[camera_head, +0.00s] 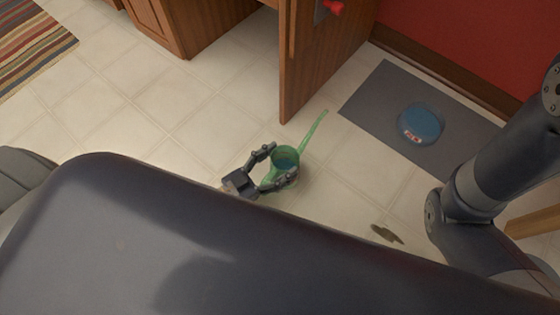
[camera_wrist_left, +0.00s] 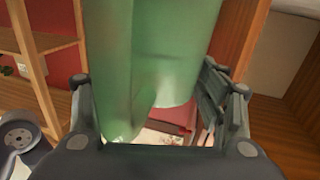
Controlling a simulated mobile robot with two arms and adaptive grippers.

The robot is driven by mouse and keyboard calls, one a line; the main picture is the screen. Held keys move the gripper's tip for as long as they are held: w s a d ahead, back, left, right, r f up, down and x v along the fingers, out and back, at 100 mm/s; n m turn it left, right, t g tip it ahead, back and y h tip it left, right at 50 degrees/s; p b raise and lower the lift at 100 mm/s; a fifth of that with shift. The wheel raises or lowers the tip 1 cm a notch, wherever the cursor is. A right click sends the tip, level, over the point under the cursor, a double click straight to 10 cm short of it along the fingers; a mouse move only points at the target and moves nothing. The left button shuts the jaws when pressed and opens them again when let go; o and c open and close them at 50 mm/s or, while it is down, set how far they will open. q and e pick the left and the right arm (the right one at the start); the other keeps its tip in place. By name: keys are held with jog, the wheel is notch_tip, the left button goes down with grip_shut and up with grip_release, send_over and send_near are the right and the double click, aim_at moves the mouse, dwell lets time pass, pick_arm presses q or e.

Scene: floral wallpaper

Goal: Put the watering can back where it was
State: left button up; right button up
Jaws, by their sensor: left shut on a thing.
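The green watering can (camera_head: 285,156) has a long thin spout pointing to the upper right in the head view. My left gripper (camera_head: 270,169) is shut on it, with one finger on each side. In the left wrist view the can (camera_wrist_left: 150,60) fills the upper middle, between the dark fingers of my left gripper (camera_wrist_left: 160,115). The can appears to be held above the tiled floor; its exact height is hard to tell. My right arm shows at the right of the head view, but its gripper is out of view.
A grey mat (camera_head: 376,95) with a blue bowl (camera_head: 421,123) on it lies by the red wall (camera_head: 450,40). A wooden cabinet panel (camera_head: 310,70) stands just beyond the can. A striped rug (camera_head: 35,42) lies at the far left. The tiled floor (camera_head: 140,105) between is clear.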

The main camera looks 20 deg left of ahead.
pick_arm(q)
jog(key=shift+r, duration=0.2)
jog(key=shift+f, duration=0.2)
jog(key=o, duration=1.6)
jog(key=shift+c, duration=0.2)
